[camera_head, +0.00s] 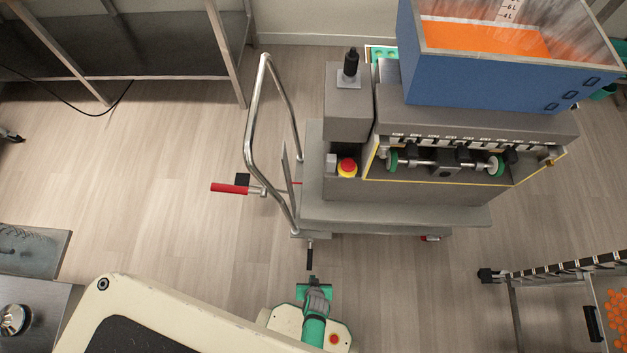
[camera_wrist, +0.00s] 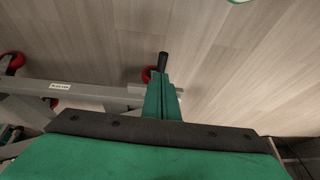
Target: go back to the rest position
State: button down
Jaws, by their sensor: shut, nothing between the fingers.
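My gripper (camera_head: 315,291) is at the bottom middle of the head view, in front of the grey wheeled cart of the depositor (camera_head: 390,212). In the wrist view its green fingers (camera_wrist: 163,92) are closed together and hold nothing. A short black lever (camera_head: 310,258) lies between the gripper and the cart's lower front edge. In the wrist view a black end (camera_wrist: 162,62) shows just beyond the fingertips. I cannot tell whether the fingers touch it.
The depositor carries a blue hopper (camera_head: 490,82) with orange contents and a red emergency button (camera_head: 347,167). A metal push handle (camera_head: 248,150) and a red-gripped lever (camera_head: 230,189) stick out left. A conveyor frame (camera_head: 560,271) stands right. Floor (camera_head: 140,180) is clear at left.

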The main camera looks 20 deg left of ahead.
jog(key=d+r+m+t+h, duration=0.1)
jog(key=r+t, duration=0.4)
jog(key=r, duration=2.1)
jog(key=s+d+r+m+t+h, duration=0.1)
jog(key=d+r+t, duration=0.3)
jog(key=r, duration=2.3)
jog(key=shift+s+d+r+m+t, duration=0.15)
jog(key=shift+s+r+m+t, duration=0.15)
jog(key=shift+m+t, duration=0.55)
